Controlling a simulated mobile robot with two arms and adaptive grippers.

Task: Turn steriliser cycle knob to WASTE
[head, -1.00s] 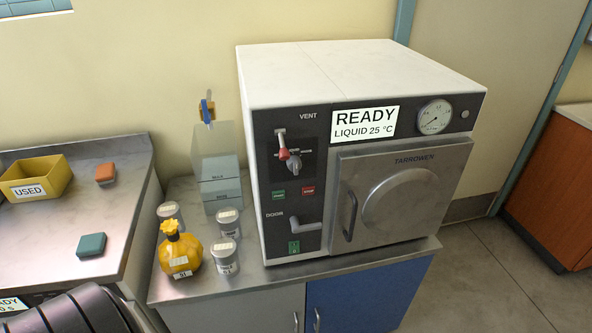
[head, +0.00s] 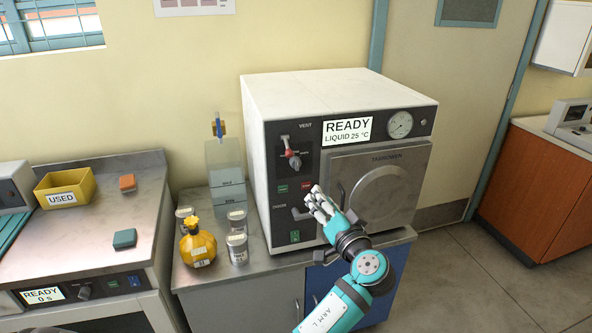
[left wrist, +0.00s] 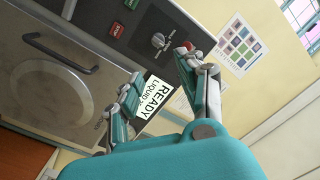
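The steriliser (head: 345,90) is a white box with a dark front panel on a bench. Its display (head: 347,130) reads READY LIQUID 25 °C. The small grey cycle knob (head: 295,163) sits on the panel below the red-tipped vent lever (head: 288,151); the labels around it are too small to read. The knob also shows in the left wrist view (left wrist: 158,40), just beyond the fingers. My left gripper (head: 318,203) is in front of the steriliser, below and right of the knob and apart from it. Its fingers are spread and empty in the left wrist view (left wrist: 158,68).
The closed steriliser door (head: 375,185) with its handle is right of the panel. A yellow flask (head: 197,245), grey canisters (head: 237,248) and a clear water tank (head: 225,165) stand to the left. A yellow USED bin (head: 65,188) is on the left counter.

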